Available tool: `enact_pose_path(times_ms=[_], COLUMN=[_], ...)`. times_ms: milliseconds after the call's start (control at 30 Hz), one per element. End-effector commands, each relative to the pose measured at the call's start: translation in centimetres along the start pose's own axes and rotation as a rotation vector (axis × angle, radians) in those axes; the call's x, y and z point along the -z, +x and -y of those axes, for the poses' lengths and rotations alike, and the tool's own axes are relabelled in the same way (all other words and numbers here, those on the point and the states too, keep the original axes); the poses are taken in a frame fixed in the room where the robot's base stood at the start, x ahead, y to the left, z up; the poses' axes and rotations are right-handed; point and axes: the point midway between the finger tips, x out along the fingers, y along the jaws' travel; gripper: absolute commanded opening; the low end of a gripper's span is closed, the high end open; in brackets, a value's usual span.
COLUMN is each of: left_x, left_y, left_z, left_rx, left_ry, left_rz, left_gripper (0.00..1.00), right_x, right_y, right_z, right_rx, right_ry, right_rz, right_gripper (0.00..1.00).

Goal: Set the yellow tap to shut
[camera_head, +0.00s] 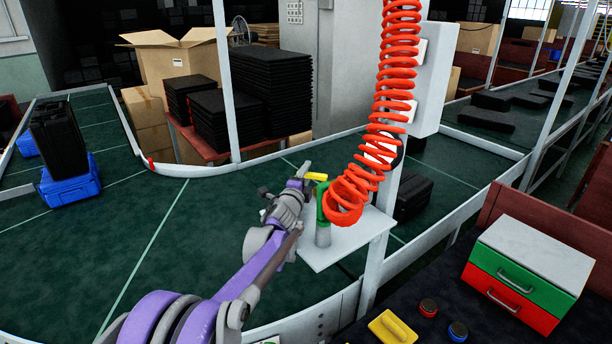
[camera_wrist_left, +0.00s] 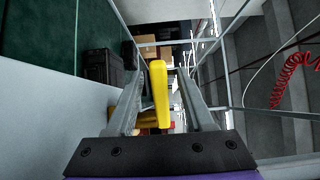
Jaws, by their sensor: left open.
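The tap's yellow handle (camera_head: 316,177) sits at the top of a green and grey post (camera_head: 322,222) on a small white shelf (camera_head: 350,242). In the left wrist view the yellow handle (camera_wrist_left: 159,88) stands lengthwise between my two fingers. My left gripper (camera_head: 304,177) is open at the handle, with a finger on either side of it. I cannot tell whether either finger touches it. The red coiled hose hides part of the post's right side. My right gripper is not in view.
A red coiled hose (camera_head: 385,120) hangs close to the right of the tap. A white upright (camera_head: 385,215) stands by the shelf. The green conveyor (camera_head: 130,245) curves behind and left. A table at right holds a drawer box (camera_head: 535,250) and a yellow block (camera_head: 392,328).

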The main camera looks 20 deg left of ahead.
Motion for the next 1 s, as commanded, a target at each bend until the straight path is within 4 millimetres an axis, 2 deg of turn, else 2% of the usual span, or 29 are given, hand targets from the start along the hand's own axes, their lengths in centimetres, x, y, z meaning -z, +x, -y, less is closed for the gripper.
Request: enact_pose_path(times_ms=[200, 333, 700, 833, 1000], left_x=[0.0, 0.0, 0.0, 0.0, 0.0], left_y=[-0.1, -1.1, -8.1, -9.8, -10.8], left_z=[0.0, -0.1, -0.3, -0.2, -0.1], left_rx=[0.0, -0.001, -0.002, -0.001, -0.001], left_ry=[0.0, 0.0, 0.0, 0.0, 0.0], left_rz=[0.0, 0.001, 0.001, 0.0, 0.0], left_gripper=[0.53, 0.53, 0.53, 0.53, 0.53], right_x=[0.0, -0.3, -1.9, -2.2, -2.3], right_y=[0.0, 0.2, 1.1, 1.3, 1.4], right_z=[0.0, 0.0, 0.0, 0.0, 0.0], right_rx=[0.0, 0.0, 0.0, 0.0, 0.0], right_ry=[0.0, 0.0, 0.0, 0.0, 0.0], right_rz=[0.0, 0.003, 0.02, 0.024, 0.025], right_gripper=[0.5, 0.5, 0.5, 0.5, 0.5])
